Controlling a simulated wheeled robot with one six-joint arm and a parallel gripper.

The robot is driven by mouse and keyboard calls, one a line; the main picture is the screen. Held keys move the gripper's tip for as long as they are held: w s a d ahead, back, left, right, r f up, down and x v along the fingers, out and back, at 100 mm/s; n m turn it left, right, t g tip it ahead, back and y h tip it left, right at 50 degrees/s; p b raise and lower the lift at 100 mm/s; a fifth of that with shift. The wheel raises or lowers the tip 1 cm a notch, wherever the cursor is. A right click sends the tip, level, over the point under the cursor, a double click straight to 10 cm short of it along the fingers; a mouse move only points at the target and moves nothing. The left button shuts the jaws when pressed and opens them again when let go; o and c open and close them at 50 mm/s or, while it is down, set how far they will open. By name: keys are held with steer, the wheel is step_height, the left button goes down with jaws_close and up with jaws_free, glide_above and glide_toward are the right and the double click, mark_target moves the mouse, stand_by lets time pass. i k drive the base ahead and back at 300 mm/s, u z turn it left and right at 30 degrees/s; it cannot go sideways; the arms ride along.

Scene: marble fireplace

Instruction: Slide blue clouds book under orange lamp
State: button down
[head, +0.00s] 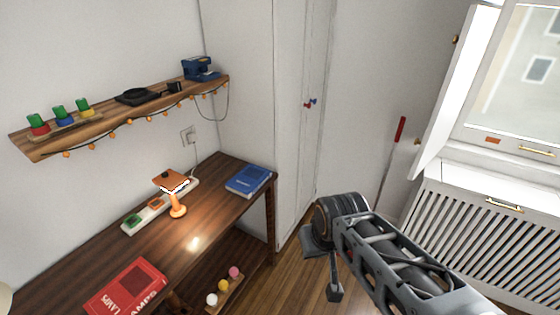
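A blue book (249,180) lies flat on the right end of the dark wooden desk (215,215); its cover print is too small to read. A small orange lamp (177,208) stands upright on the desk to the left of the book, apart from it. The lamp is lit and throws a warm glow on the desk. My gripper (322,275) is at the lower middle, to the right of the desk and away from both book and lamp.
A red book (127,287) lies at the desk's front left. A white strip with coloured switches (146,216) lies behind the lamp. A wall shelf (110,118) with a string of orange lights hangs above. Bare desk lies between lamp and blue book.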

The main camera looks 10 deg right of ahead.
mark_target(244, 184)
steer(key=u, duration=0.05)
steer(key=i, duration=1.05)
steer(key=u, duration=0.7)
